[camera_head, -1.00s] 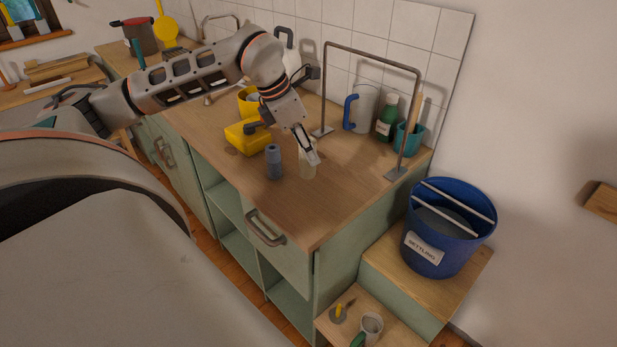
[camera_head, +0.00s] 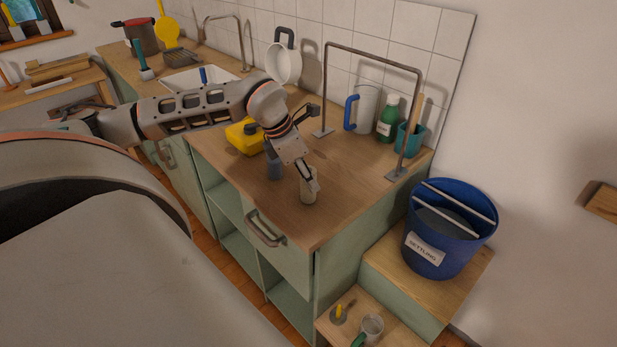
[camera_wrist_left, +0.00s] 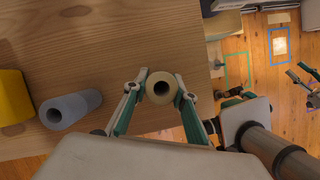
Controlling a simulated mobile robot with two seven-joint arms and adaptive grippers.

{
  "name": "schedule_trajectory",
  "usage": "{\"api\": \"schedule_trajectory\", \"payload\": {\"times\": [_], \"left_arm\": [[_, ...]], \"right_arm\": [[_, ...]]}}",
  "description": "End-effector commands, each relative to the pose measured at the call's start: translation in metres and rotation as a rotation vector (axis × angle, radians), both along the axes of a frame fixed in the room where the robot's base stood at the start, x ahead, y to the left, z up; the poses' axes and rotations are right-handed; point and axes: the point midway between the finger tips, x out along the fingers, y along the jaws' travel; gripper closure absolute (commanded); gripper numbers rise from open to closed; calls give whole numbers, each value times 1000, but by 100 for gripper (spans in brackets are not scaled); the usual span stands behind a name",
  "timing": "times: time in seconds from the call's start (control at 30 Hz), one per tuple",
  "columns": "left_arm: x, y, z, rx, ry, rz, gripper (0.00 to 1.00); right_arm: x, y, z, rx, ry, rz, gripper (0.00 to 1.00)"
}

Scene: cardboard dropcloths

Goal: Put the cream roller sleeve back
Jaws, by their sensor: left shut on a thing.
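The cream roller sleeve (camera_wrist_left: 161,88) stands upright between the fingers of my left gripper (camera_wrist_left: 160,92), seen from above with its dark bore in the left wrist view. My left gripper is shut on it. In the head view the sleeve (camera_head: 308,194) is below my left gripper (camera_head: 310,182), over the wooden counter near its front edge; I cannot tell whether its foot touches the counter. A blue-grey sleeve (camera_wrist_left: 70,108) stands to the left of it, partly behind my wrist in the head view (camera_head: 274,168).
A yellow container (camera_head: 244,137) stands behind the blue-grey sleeve. A metal frame (camera_head: 372,58) rises from the counter (camera_head: 345,205), with a jug (camera_head: 364,108), green bottle (camera_head: 387,119) and teal pot (camera_head: 408,140) near it. A blue bucket (camera_head: 450,250) stands lower right.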

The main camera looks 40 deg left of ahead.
Motion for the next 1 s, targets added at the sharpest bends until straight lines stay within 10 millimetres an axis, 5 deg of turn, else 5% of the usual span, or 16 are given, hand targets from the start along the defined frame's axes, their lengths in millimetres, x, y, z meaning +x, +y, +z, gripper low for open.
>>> {"api": "schedule_trajectory", "payload": {"times": [0.03, 0.07, 0.13, 0.57, 1.0], "left_arm": [[0, 0, -3, 0, 1, 0, 89], [0, 0, -2, 0, 0, 0, 69], [0, 0, -2, 0, 0, 0, 57], [-1, 1, 5, 1, -2, 1, 57], [-28, 16, 80, 3, -3, 1, 57]], "right_arm": [[0, 0, -3, 0, 1, 0, 60], [0, 0, -3, 0, 1, 0, 60], [-1, 0, -3, -1, 3, 0, 60], [0, 0, 1, 0, -1, 0, 60], [0, 0, -4, 2, -3, 0, 60]]}}
